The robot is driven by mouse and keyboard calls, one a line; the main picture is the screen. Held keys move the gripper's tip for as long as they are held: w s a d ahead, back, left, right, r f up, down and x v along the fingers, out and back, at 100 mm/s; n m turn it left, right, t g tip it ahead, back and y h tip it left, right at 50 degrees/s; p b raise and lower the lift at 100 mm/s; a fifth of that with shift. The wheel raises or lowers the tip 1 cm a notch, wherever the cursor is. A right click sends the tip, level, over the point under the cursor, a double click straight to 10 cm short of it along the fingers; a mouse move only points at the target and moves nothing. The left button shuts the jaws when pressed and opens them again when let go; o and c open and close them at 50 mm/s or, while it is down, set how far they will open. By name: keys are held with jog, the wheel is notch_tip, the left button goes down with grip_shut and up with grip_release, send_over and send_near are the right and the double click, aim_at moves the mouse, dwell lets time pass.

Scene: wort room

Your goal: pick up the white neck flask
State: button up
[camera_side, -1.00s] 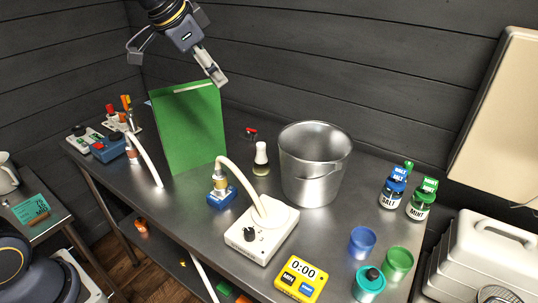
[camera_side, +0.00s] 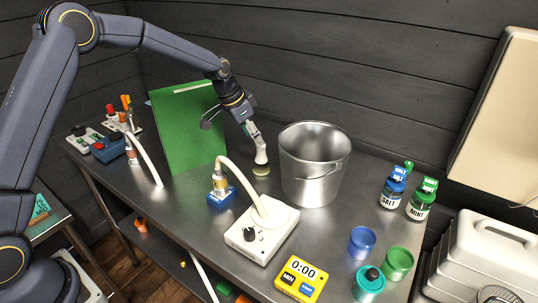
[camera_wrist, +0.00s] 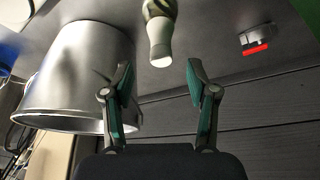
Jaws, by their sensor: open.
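The white neck flask (camera_side: 261,158) stands upright on the steel table, between the green panel and the metal pot. In the side view my gripper (camera_side: 256,141) is over its neck and partly covers it. In the wrist view the flask (camera_wrist: 160,38) shows its white neck and part of its darker body, cut off by the top edge. My gripper (camera_wrist: 159,80) is open there, with its two fingers apart and nothing between the tips. The neck's end lies between the lines of the fingers, just beyond their tips.
The metal pot (camera_side: 313,174) stands close to the flask's right. A green panel (camera_side: 189,125) stands at its left. A blue-based fitting with a hose (camera_side: 221,194) is in front. A red-marked object (camera_wrist: 256,42) lies near the flask.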

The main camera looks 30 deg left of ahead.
aim_at(261, 158)
jog(key=x, duration=0.6)
jog(key=shift+w+d, duration=0.1)
jog(key=shift+w, duration=0.25)
jog(key=shift+r, duration=0.1)
grip_shut()
